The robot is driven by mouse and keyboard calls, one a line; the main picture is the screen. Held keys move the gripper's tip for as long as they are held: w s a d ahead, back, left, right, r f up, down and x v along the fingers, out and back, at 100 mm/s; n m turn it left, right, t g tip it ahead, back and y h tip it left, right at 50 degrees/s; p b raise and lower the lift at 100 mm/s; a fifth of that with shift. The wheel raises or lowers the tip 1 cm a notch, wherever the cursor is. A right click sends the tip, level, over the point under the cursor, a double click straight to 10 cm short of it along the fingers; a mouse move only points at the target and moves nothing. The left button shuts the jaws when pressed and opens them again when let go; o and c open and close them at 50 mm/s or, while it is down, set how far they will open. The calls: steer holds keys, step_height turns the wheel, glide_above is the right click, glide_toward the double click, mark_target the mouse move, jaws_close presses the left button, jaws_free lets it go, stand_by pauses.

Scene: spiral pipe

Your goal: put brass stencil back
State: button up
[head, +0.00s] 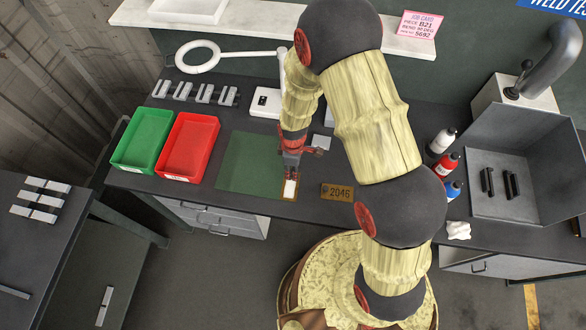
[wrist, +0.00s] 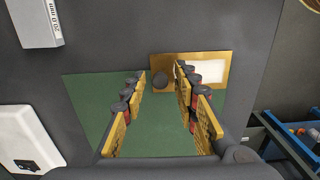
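A brass plate with a white rectangle (head: 289,187) lies at the front right corner of the green mat. In the wrist view this brass plate (wrist: 218,84) shows a dark round knob (wrist: 159,80) at its left end. A second brass plate, marked 2046 (head: 337,193), lies on the bench to the right, with a dark spot at its left end. I cannot tell which plate is the task's stencil. My gripper (head: 291,172) is over the first plate. In the wrist view my gripper (wrist: 161,73) is open, its fingers on either side of the knob, with a gap visible.
The green mat (head: 242,165) is otherwise bare. A red tray (head: 188,145) and a green tray (head: 143,140) stand left of it. Several bottles (head: 447,163) and a grey open-fronted box (head: 490,205) stand to the right. Grey blocks (head: 204,93) line the back.

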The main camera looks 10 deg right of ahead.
steer(key=shift+r, duration=0.1)
steer(key=s+d+r+m+t, duration=0.1)
steer(key=d+r+m, duration=0.1)
steer(key=r, duration=0.9)
steer(key=s+d+r+m+t, duration=0.1)
steer(key=s+d+r+m, duration=0.15)
steer(key=r, duration=0.85)
steer(key=d+r+m+t, duration=0.1)
steer(key=r+m, duration=0.1)
steer(key=r, duration=0.9)
steer(key=s+d+r+m+t, duration=0.2)
steer(key=s+d+r+m, duration=0.3)
steer(key=s+r, duration=0.6)
steer(key=shift+s+r+m+t+p, duration=0.15)
steer(key=shift+s+m+t+p, duration=0.2)
steer(key=shift+s+m, duration=0.8)
steer(key=shift+w, duration=0.1)
step_height(320, 180, down, 13)
steer(key=b, duration=1.3)
